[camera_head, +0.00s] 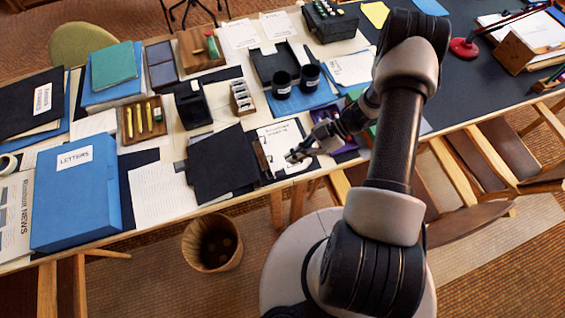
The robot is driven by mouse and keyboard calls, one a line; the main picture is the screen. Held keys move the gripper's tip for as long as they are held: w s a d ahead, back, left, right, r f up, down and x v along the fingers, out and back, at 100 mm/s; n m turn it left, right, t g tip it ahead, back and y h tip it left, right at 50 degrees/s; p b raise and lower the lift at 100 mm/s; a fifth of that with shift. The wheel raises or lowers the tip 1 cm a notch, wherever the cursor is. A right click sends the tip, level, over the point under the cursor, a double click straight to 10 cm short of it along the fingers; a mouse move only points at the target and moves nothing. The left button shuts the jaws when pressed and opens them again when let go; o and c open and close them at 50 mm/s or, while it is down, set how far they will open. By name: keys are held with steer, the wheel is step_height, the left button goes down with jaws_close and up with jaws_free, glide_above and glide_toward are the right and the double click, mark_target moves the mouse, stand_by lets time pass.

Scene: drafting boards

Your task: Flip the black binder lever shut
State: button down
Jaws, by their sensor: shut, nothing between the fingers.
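The black binder (222,168) lies near the front edge of the table, left of my gripper. It seems to lie open, with its dark cover on the left and a printed white sheet (278,135) on the right. A narrow dark and brownish strip (262,158) runs between them. It may be the lever mechanism, but it is too small to tell how the lever stands. My gripper (293,157) is shut and empty, over the lower part of the sheet and just right of that strip. I cannot tell whether it touches anything.
A blue LETTERS box (75,205) stands at the front left. Two black cups (281,84) and a small rack (241,98) stand behind the binder. A purple tray (347,143) lies right of my gripper. A waste bin (212,242) stands on the floor below the table edge.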

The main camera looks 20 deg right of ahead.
steer(key=v, duration=0.5)
steer(key=shift+d+r, duration=0.15)
